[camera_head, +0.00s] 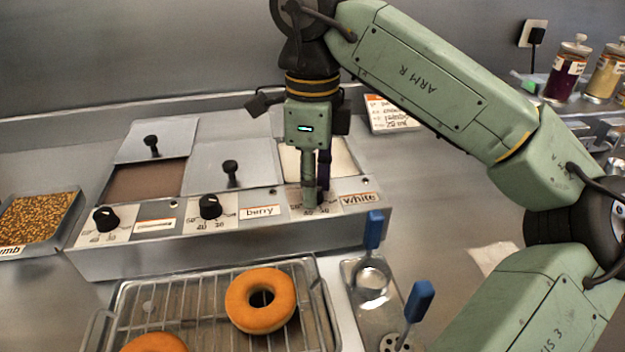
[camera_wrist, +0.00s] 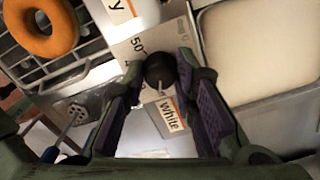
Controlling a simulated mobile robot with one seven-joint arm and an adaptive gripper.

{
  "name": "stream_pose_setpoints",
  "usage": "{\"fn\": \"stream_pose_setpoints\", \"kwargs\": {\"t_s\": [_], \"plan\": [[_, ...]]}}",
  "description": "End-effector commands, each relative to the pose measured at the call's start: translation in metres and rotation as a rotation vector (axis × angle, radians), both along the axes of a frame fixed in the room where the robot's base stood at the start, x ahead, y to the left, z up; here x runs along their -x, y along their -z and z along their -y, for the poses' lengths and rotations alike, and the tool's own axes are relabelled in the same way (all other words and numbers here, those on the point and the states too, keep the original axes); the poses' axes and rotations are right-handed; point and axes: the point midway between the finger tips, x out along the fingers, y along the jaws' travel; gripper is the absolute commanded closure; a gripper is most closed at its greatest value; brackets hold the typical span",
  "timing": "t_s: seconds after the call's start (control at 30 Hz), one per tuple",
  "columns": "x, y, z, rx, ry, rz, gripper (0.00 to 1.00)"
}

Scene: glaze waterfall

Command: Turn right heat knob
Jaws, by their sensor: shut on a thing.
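The right heat knob (camera_wrist: 159,68) is black and round, with a pale pointer line, and sits beside the "white" label (camera_wrist: 170,118). My gripper (camera_wrist: 161,72) is shut on this knob, with one purple-padded finger on each side of it. In the head view my gripper (camera_head: 315,192) points down at the right end of the warmer's front panel (camera_head: 230,240) and hides the knob. Part of the printed dial scale shows beside the fingers.
The left knob (camera_head: 106,219) and middle knob (camera_head: 210,207) are on the same panel. In front are a wire rack (camera_head: 190,300) with doughnuts (camera_head: 261,301) and blue-handled tools (camera_head: 374,230). A crumb tray (camera_head: 40,222) stands left.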

Motion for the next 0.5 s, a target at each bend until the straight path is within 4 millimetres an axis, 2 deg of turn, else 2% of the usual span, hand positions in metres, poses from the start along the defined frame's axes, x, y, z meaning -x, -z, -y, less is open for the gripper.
{"fn": "stream_pose_setpoints", "kwargs": {"t_s": [0.37, 0.4, 0.5], "plan": [[-0.0011, -0.0013, 0.0002, -0.001, -0.002, 0.005, 1.0], [-0.0011, -0.0013, 0.0001, -0.001, -0.002, 0.005, 0.73], [-0.0009, -0.0011, 0.0001, -0.001, -0.002, 0.004, 0.66]]}}
